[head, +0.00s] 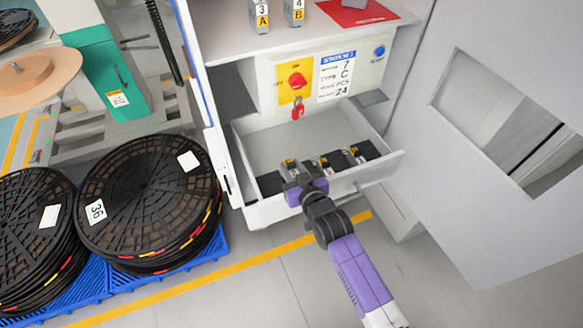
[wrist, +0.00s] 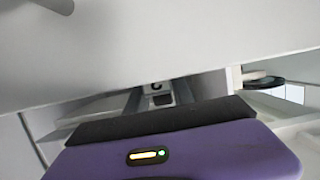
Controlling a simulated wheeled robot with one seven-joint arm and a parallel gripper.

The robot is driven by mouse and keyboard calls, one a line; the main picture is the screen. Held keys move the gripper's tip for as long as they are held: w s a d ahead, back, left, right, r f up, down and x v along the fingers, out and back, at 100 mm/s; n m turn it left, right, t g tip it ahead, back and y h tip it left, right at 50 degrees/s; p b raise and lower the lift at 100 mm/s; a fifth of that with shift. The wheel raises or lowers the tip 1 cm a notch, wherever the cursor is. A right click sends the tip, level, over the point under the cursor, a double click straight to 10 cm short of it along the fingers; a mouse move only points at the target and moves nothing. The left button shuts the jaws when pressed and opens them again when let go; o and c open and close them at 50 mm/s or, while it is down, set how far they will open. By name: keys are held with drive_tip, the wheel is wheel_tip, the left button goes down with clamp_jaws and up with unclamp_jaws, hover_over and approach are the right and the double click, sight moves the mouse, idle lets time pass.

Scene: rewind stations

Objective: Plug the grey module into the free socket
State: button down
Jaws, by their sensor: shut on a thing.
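My gripper (head: 291,172) is at the front left of the open drawer, reaching in over its front wall. In the head view, only a bit of this module's top shows past my gripper. Two similar modules (head: 323,163) (head: 353,153) stand to its right in a black holder (head: 270,184) along the drawer's front. Dark parts of the holder show bare at its left and right ends. The held module's lower end is hidden, so I cannot tell whether it is seated.
The drawer (head: 275,145) is otherwise mostly empty. Its front wall (wrist: 150,45) fills the wrist view's top. Above are a red switch (head: 297,81), a label plate (head: 336,76) and a shelf with labelled blocks (head: 262,16). A cabinet door (head: 480,170) stands right; black reels (head: 150,200) stand left.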

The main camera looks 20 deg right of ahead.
drive_tip(key=shift+f+b, duration=0.9)
drive_tip(key=shift+f, duration=0.15)
drive_tip(key=c, duration=1)
unclamp_jaws()
drive_tip(key=shift+s+f, duration=0.1)
drive_tip(key=shift+s, duration=0.25)
drive_tip(key=v, duration=0.7)
drive_tip(key=shift+r+p, duration=0.35)
drive_tip(key=shift+p, duration=0.05)
